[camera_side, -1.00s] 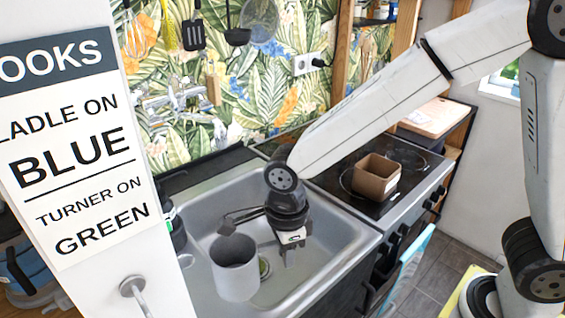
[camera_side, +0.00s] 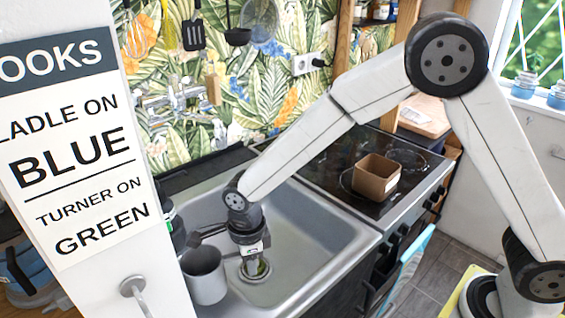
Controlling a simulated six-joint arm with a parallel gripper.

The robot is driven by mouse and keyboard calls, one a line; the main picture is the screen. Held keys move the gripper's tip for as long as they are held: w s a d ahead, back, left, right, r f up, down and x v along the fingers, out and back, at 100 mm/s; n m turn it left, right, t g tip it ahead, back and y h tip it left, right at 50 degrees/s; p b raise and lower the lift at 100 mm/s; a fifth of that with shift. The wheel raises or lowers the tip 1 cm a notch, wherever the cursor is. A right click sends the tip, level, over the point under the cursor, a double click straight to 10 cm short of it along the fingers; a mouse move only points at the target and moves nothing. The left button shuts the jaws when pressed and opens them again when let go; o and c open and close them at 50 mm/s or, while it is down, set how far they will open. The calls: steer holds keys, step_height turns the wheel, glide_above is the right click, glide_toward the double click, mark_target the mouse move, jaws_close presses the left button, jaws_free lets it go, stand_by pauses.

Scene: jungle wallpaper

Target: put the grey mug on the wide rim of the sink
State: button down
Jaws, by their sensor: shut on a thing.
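The grey mug (camera_side: 204,276) is upright with its opening up, at the front left of the sink, over or beside the left rim. I cannot tell whether its base touches anything. My gripper (camera_side: 255,270) points down just right of the mug and is shut on it, though the place of contact is hard to make out. The steel sink (camera_side: 318,232) has a basin and a wide rim (camera_side: 352,238); part of its left side is hidden behind the mug and the sign. The drain lies behind my fingers.
A large white sign (camera_side: 85,150) blocks the left side. A brown box (camera_side: 376,177) stands on the black stove (camera_side: 340,150) right of the sink. Utensils (camera_side: 193,33) hang on the back wall near the tap (camera_side: 170,98). The basin's right part is clear.

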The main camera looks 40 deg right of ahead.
steer(key=shift+w, duration=0.1)
steer(key=shift+w+a+f, duration=0.1)
steer(key=shift+w+f, duration=0.05)
steer(key=shift+f, duration=1.65)
steer(key=shift+f, duration=0.1)
steer(key=c, duration=0.6)
jaws_free()
steer(key=shift+o, duration=0.2)
step_height(320, 180, up, 12)
steer(key=shift+r, duration=0.1)
